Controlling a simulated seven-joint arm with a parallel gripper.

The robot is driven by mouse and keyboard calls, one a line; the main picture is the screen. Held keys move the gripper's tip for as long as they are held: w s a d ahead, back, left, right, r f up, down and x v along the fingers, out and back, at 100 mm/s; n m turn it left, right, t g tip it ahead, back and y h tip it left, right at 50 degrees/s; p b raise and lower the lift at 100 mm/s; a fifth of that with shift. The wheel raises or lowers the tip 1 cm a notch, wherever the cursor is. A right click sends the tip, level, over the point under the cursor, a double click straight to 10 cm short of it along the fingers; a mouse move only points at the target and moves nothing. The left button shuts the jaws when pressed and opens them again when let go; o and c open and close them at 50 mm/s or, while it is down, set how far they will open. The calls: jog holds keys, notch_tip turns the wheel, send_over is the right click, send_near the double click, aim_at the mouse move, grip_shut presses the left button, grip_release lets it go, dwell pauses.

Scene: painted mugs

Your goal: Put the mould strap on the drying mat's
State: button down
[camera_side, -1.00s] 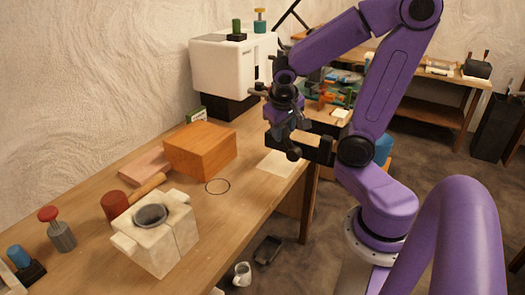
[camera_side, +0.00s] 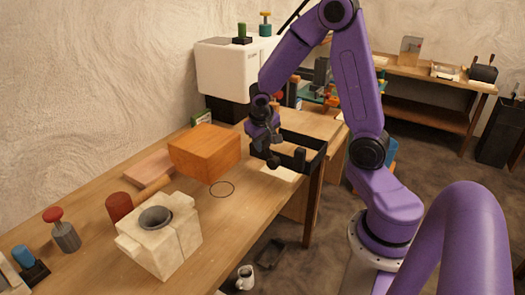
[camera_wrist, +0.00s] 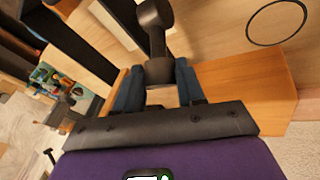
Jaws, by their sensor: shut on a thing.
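The mould strap (camera_side: 312,141) is a black rectangular band with a dark knobbed clasp. My gripper (camera_side: 270,146) is shut on the clasp at the strap's near left side. In the wrist view the blue fingers of my gripper (camera_wrist: 160,85) close around the dark clasp, and part of the strap (camera_wrist: 120,22) shows at upper left. A pale flat sheet (camera_side: 280,174), perhaps the drying mat, lies beneath the strap near the table's right edge. The strap appears just above it; contact cannot be told.
An orange block (camera_side: 205,153) stands close left of my gripper. A dark ring outline (camera_side: 222,190) marks bare table in front. A pale plaster mould (camera_side: 160,240) stands nearer the camera. A white machine (camera_side: 228,70) stands behind.

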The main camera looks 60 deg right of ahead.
jog(key=shift+w+d+f, duration=0.1)
jog(key=shift+w+f, duration=0.1)
jog(key=shift+f, duration=0.15)
jog(key=shift+w+f, duration=0.15)
jog(key=shift+f, duration=1.45)
jog(key=c, duration=0.7)
grip_release()
